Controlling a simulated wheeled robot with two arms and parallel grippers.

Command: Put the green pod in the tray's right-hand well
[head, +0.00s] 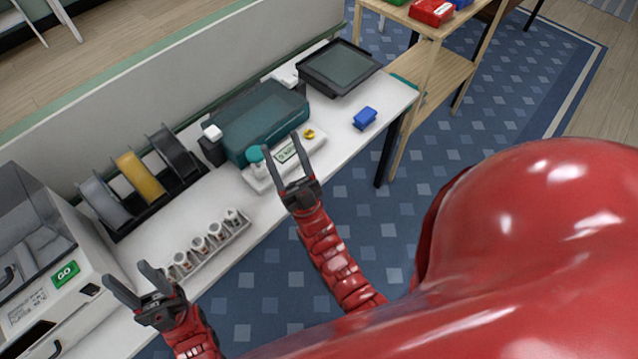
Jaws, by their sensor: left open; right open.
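A green pod (255,155) with a pale lower part is at the left end of a small white tray (259,185) on the white table. A yellow round piece (308,134) is at the tray's right end. A label with dark markings lies between them. My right gripper (281,143) is open and empty, its fingers reaching over the tray's middle. Its left finger is just right of the pod in the picture and hides part of the tray; I cannot tell whether it touches. My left gripper (132,277) is open and empty near the front left of the table.
A teal case (265,115) stands behind the tray, with a dark-screened device (340,65) beyond. A blue block (365,118) lies right of the tray. A rack of small jars (215,245), a spool stand (135,185) and a white machine (50,255) fill the left.

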